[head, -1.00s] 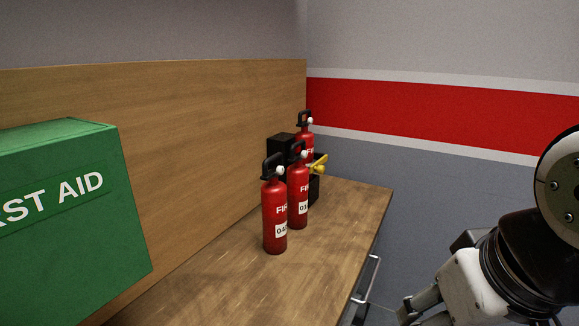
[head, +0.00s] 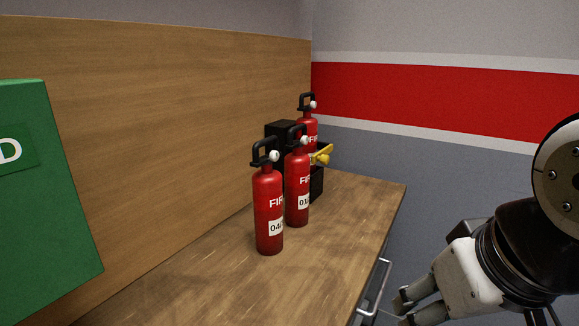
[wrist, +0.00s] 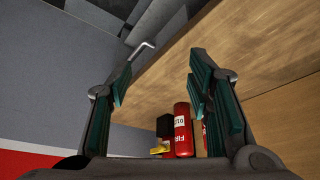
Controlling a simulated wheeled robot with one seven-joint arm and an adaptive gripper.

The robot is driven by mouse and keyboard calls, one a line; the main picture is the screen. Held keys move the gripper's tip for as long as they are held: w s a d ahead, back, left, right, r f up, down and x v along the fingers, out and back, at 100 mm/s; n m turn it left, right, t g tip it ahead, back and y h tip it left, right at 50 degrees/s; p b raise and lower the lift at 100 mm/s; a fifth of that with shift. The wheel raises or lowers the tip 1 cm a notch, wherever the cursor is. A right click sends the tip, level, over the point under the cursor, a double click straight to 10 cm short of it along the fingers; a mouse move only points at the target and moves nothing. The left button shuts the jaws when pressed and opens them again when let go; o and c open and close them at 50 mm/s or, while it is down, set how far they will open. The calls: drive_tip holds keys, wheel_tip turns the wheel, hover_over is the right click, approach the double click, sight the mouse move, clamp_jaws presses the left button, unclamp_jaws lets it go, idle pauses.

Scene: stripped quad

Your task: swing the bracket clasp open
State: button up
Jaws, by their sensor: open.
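The bracket clasp is a yellow lever (head: 322,154) on the black bracket (head: 317,184) at the back of the wooden counter. The bracket holds a red extinguisher (head: 309,127), whose lower part is mostly hidden. In the wrist view the yellow clasp (wrist: 159,150) shows small near the bottom, beside a red extinguisher (wrist: 183,132). I cannot tell from here how the clasp is fastened. My gripper (head: 404,308) is at the lower right of the head view, apart from the clasp. In the wrist view its two padded fingers (wrist: 157,82) are spread with nothing between them.
Two loose extinguishers, one in front (head: 268,208) and one behind it (head: 297,186), stand left of and before the bracket. A green first aid box (head: 50,215) is at left. The counter (head: 345,240) is bare at its front and right. A metal handle (head: 376,287) sticks out below its edge.

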drive_tip(key=w+a+f+y+b, duration=0.1)
drive_tip(key=w+f+b, duration=0.2)
drive_tip(key=f+b, duration=0.3)
drive_tip(key=w+a+f+b, duration=0.1)
drive_tip(key=w+f+b, duration=0.3)
drive_tip(key=f+b, duration=0.2)
drive_tip(key=w+a+r+g+y, duration=0.2)
drive_tip(key=w+a+y, duration=0.3)
drive_tip(key=w+a, duration=0.15)
drive_tip(key=w+a+r+t+y, duration=0.1)
drive_tip(key=w+y, duration=0.1)
drive_tip(key=w, duration=0.3)
drive_tip(key=w+a+r+y, duration=0.1)
drive_tip(key=w+r+y, duration=0.1)
drive_tip(key=w, duration=0.3)
drive_tip(key=m+t+y, duration=0.2)
drive_tip(key=m+t, duration=0.3)
drive_tip(key=t, duration=0.8)
approach(328, 160)
drive_tip(key=x, duration=1.1)
drive_tip(key=shift+a, duration=0.1)
drive_tip(key=shift+s, duration=0.1)
clamp_jaws()
